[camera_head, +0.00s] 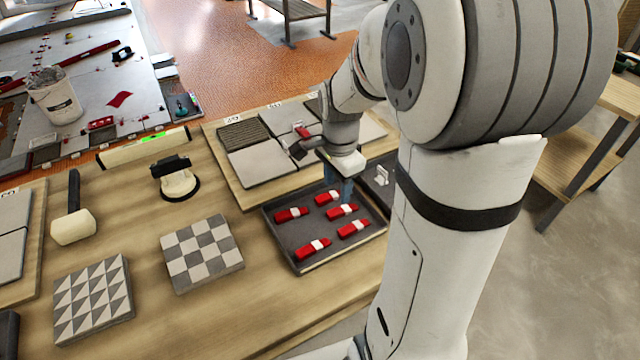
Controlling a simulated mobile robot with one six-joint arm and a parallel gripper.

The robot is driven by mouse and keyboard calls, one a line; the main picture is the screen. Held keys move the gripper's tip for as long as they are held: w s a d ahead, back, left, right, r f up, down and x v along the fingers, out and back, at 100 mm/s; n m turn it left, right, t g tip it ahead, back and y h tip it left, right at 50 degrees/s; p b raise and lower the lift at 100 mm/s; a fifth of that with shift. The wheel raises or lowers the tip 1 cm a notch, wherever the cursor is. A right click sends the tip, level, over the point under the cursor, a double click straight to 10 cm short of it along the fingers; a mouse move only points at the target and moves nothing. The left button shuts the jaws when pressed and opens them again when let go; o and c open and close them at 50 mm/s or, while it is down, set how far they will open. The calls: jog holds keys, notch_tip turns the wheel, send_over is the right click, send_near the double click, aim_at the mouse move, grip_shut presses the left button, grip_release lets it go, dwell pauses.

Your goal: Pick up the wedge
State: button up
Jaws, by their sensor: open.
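Several red wedges with pale middle bands lie in a dark tray (283,240) at the centre. One wedge (291,214) is at the left, one (328,197) at the back, one (342,210) just in front of that, one (353,228) at the right and one (313,249) at the front. My gripper (337,187) is over the back of the tray, pointing down, with bluish fingers apart and nothing seen between them. It is close to the back wedges; its exact height above them cannot be told.
A board with grey tiles (262,163) lies behind the tray. White clips (382,175) sit right of it. A checkered tile (201,253), triangle-patterned tile (92,300), mallet (73,222), suction lifter (174,178) and level (143,147) lie left. Bare wood shows in front.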

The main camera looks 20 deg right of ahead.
aim_at(335, 211)
jog(key=shift+w+d+f+m, duration=0.15)
jog(key=shift+f+m, duration=0.05)
jog(key=shift+f, duration=0.4)
jog(key=shift+w+d+f+m, duration=0.1)
jog(key=shift+w+f+m, duration=0.1)
jog(key=shift+f, duration=0.35)
jog(key=f+b, duration=0.1)
jog(key=f, duration=0.6)
jog(key=shift+w+f, duration=0.1)
jog(key=shift+w, duration=0.1)
jog(key=shift+c, duration=0.5)
